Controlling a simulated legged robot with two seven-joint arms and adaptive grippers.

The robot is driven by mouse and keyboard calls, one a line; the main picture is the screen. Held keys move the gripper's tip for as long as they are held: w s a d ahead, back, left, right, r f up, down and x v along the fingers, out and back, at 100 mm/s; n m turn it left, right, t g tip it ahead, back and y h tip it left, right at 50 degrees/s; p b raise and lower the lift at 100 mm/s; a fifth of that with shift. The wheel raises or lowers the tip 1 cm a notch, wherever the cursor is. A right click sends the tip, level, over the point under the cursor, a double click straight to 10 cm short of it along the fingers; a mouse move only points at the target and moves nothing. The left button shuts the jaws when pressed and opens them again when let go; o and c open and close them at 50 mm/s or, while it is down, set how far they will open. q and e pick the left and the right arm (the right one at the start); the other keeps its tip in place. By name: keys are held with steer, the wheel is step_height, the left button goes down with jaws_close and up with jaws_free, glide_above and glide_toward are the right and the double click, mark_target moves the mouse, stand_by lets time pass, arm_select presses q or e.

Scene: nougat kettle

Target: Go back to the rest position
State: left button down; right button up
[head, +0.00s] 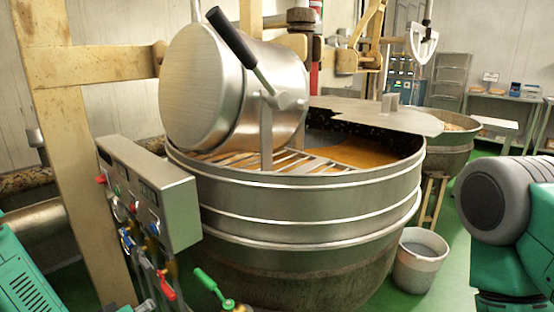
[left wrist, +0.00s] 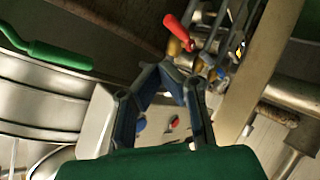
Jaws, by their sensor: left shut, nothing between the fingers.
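My left gripper (left wrist: 168,72) is shut and empty in the left wrist view, its dark fingers meeting at the tips. Behind it are the control box (left wrist: 100,122) and a red valve handle (left wrist: 178,33). A green lever handle (left wrist: 60,55) lies to the upper left of the fingers, apart from them. In the head view the control box (head: 150,195) stands at the left, with the red handle (head: 165,285) and green handle (head: 208,281) below it. I cannot make out the left fingers clearly there. My right gripper is not in view.
The large steel kettle (head: 300,232) fills the middle, with a tilted drum (head: 225,85) over its slatted top. A bucket (head: 420,260) stands at its right on the green floor. A beige post (head: 75,150) rises at the left. A second kettle (head: 447,153) stands behind.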

arm_select(q)
steer(key=s+d+f+m+g, duration=0.3)
steer(key=s+d+f+g, duration=0.15)
steer(key=s+f, duration=0.5)
steer(key=s+f+m+g, duration=0.1)
steer(key=s+g, duration=0.1)
steer(key=s, duration=0.5)
steer(key=s+a+f+m+g, duration=0.1)
steer(key=s+m+g, duration=0.1)
steer(key=s, duration=0.5)
steer(key=s+a+f+m+g+y, duration=0.1)
steer(key=s+g, duration=0.2)
steer(key=s, duration=0.4)
steer(key=shift+f, duration=0.15)
steer(key=shift+w, duration=0.15)
